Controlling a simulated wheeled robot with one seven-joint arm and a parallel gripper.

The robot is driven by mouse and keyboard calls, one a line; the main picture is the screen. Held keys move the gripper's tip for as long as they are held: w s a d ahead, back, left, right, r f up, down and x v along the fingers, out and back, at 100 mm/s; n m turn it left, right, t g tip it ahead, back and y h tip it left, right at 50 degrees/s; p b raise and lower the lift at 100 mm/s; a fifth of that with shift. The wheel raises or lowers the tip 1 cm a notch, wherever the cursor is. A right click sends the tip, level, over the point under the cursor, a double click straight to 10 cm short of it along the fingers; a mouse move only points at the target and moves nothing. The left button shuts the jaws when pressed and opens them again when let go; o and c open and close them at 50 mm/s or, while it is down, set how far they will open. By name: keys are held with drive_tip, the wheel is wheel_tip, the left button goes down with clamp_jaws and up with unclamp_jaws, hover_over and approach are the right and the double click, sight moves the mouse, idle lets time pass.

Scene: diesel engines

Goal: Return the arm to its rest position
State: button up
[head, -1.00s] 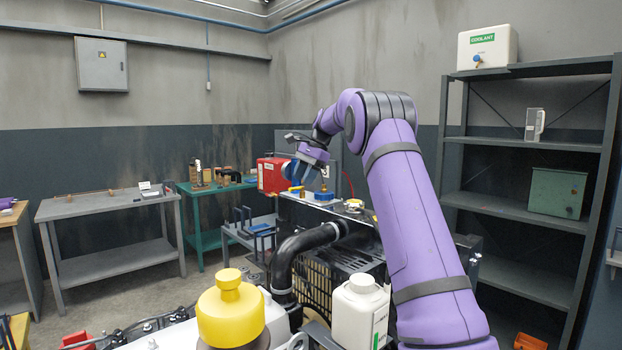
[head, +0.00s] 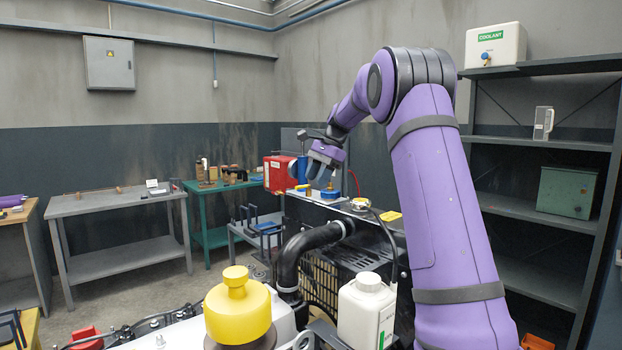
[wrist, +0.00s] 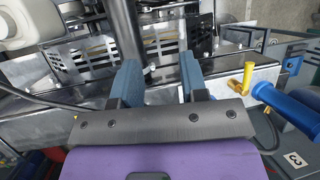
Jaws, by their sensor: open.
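My purple arm reaches up from the lower right in the head view, bends at the elbow and points down over the engine. My gripper (head: 321,170) hangs above the far end of the engine, near the radiator. In the wrist view my gripper (wrist: 160,80) shows two blue-grey fingers standing apart with nothing held between them. Below them are a metal beam (wrist: 222,80) and a dark hose.
A yellow cap (head: 238,312) and a white bottle (head: 366,312) stand near my arm. A blue cylinder with a yellow valve (wrist: 290,105) is right of the fingers. A dark shelf (head: 530,208) stands right; a grey bench (head: 105,205) is left.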

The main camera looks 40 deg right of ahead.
drive_tip(key=s+a+r+n+t+h, duration=0.1)
drive_tip(key=s+a+r+n, duration=0.25)
drive_tip(key=s+a, duration=0.55)
drive_tip(key=s+a+r+n+h, duration=0.2)
drive_tip(key=s+a+n, duration=0.2)
drive_tip(key=s+a, duration=0.5)
drive_tip(key=s+a+f+n, duration=0.1)
drive_tip(key=s+f+n, duration=0.2)
drive_tip(key=s, duration=0.4)
drive_tip(key=s+a+f+n+t+h, duration=0.1)
drive_tip(key=s+a+f+n, duration=0.1)
drive_tip(key=s, duration=0.5)
drive_tip(key=s+a+f+n+t, duration=0.1)
drive_tip(key=s+a+f+n, duration=0.1)
drive_tip(key=s+f+n, duration=0.2)
drive_tip(key=shift+s+a+f+h, duration=0.2)
drive_tip(key=shift+s+h, duration=0.1)
drive_tip(key=shift+s, duration=1.4)
